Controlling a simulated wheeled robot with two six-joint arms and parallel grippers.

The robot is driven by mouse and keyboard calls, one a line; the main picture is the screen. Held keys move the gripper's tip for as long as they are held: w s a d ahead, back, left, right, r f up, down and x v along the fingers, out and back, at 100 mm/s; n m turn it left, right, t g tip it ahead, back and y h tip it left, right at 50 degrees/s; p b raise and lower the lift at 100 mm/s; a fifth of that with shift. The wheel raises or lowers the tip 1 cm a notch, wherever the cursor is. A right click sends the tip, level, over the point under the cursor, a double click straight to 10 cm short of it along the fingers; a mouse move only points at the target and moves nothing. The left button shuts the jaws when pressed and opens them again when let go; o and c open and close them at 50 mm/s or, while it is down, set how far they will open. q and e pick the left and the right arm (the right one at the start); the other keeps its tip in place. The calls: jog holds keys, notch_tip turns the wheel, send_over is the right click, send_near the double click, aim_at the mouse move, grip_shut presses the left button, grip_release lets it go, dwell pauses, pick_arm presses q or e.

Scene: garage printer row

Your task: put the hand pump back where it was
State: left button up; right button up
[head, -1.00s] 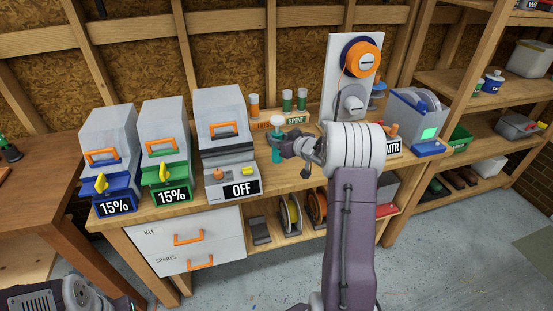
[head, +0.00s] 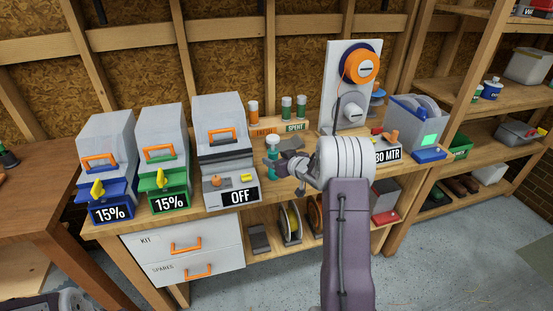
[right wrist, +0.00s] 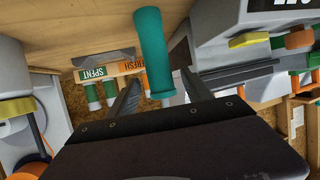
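The hand pump (head: 272,152) is a teal cylinder with a pale band near its top. It appears upright at the bench, just right of the printer marked OFF. My right gripper (head: 284,164) is beside it, reaching in from the right. In the right wrist view the teal pump body (right wrist: 154,50) lies between the two spread fingers (right wrist: 160,85), with gaps on both sides. The gripper looks open there. Whether the pump's foot rests on the bench is hard to tell. My left gripper is out of view.
The OFF printer (head: 222,135) stands close left of the pump. Vials in a FRESH/SPENT rack (head: 295,126) stand behind it. A spool stand (head: 347,85) and a box marked 30 MTR (head: 388,155) are to the right. The wooden bench (head: 225,215) has little free room.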

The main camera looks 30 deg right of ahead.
jog(key=shift+r, duration=0.35)
jog(key=p+v, duration=0.1)
jog(key=v, duration=1.1)
jog(key=shift+a+f, duration=0.1)
jog(key=shift+f, duration=0.05)
